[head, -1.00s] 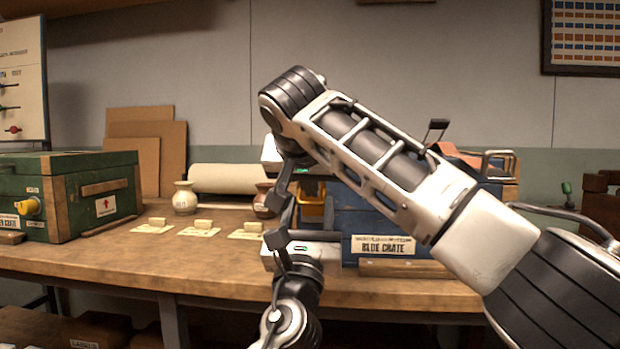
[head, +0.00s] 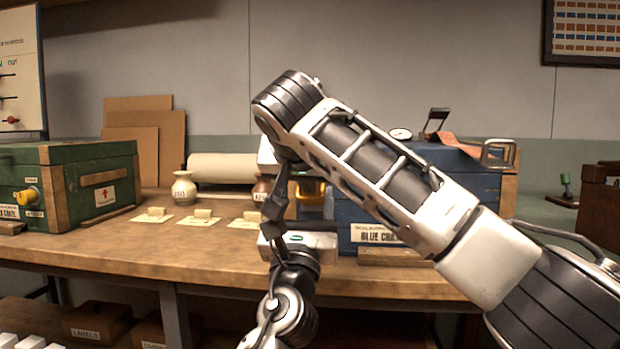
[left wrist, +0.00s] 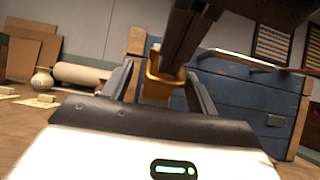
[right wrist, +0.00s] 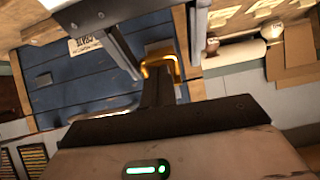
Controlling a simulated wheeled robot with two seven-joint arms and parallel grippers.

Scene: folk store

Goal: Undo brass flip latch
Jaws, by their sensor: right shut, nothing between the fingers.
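The blue crate (head: 465,190) stands on the wooden bench, partly hidden behind my right arm. A brass-yellow latch piece (left wrist: 158,84) is on its face in the left wrist view. It shows as a bright loop (right wrist: 160,62) in the right wrist view and partly in the head view (head: 311,190). My left gripper (left wrist: 162,85) is open, one finger on each side of the brass piece. My right gripper (right wrist: 157,82) is shut and empty. It reaches the brass piece from above, between the left fingers. I cannot tell whether it touches.
The green crate (head: 95,180) stands at the left of the bench. Several tags and a small pot (head: 184,188) lie between the crates, with a paper roll (head: 222,168) behind. My arms crowd the space before the blue crate.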

